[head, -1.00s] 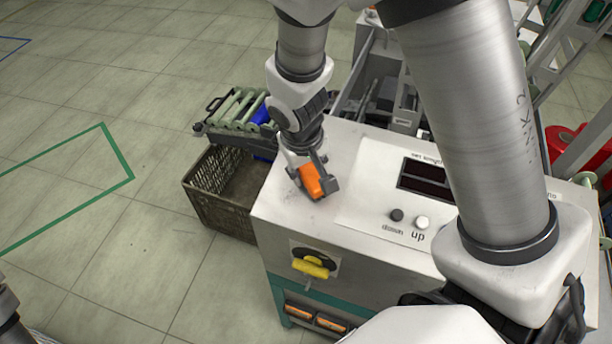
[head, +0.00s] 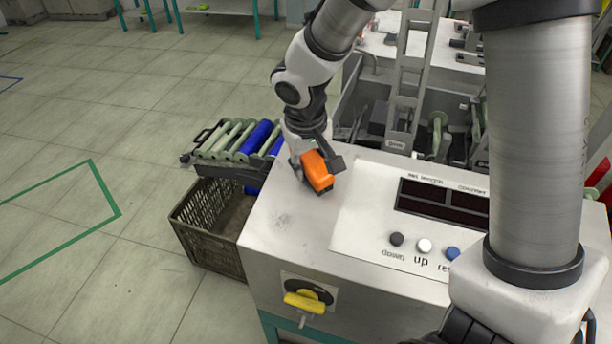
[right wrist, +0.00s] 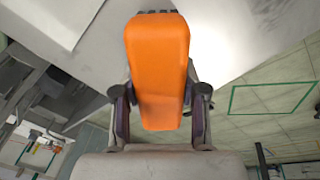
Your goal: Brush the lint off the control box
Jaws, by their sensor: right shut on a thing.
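The control box (head: 285,255) has a pale metal top with a small grey smudge of lint (head: 283,222) on the bare left part. My right gripper (head: 316,168) is shut on an orange brush (head: 319,172), over the far left part of the top, behind the lint. I cannot tell whether the bristles touch the top. In the right wrist view the orange brush (right wrist: 158,65) sits between the two fingers, and its underside is hidden.
The box carries a display (head: 442,203), a dark down button (head: 396,239), a white up button (head: 424,245) and a yellow rotary switch (head: 305,302). A crate (head: 205,232) and a rack of rollers (head: 235,140) stand left of it. Machine frames stand behind.

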